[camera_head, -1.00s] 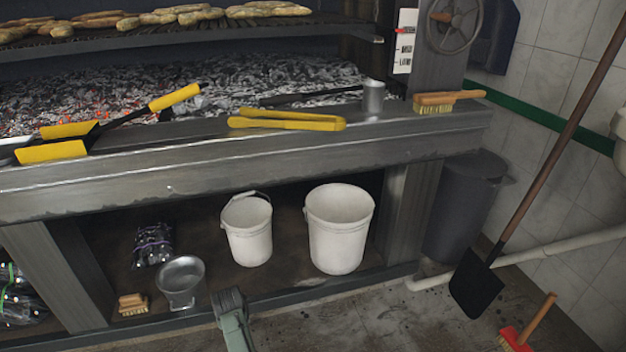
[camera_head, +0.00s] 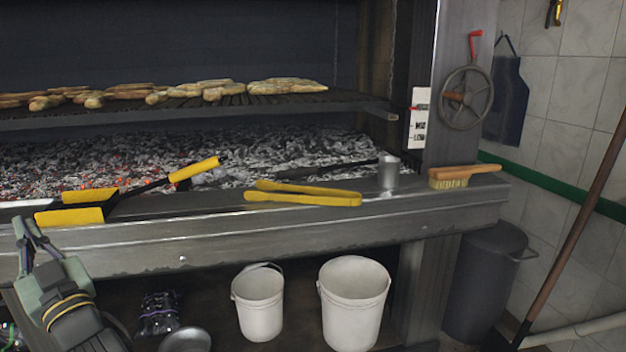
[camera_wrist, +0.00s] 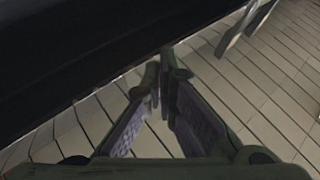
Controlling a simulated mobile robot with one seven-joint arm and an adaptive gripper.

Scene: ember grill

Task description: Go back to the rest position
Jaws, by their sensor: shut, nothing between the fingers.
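My gripper (camera_head: 33,226) is at the lower left of the head view, in front of the grill's metal front ledge. Its fingers point up and are close together, with nothing between them. In the wrist view my gripper (camera_wrist: 163,68) shows its two fingertips meeting, empty, above a light tiled floor. A dark surface fills the upper left of the wrist view; I cannot tell what it is.
Two white buckets (camera_head: 354,305) stand below. A dark bin (camera_head: 487,285) and a long-handled shovel (camera_head: 575,235) are at right.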

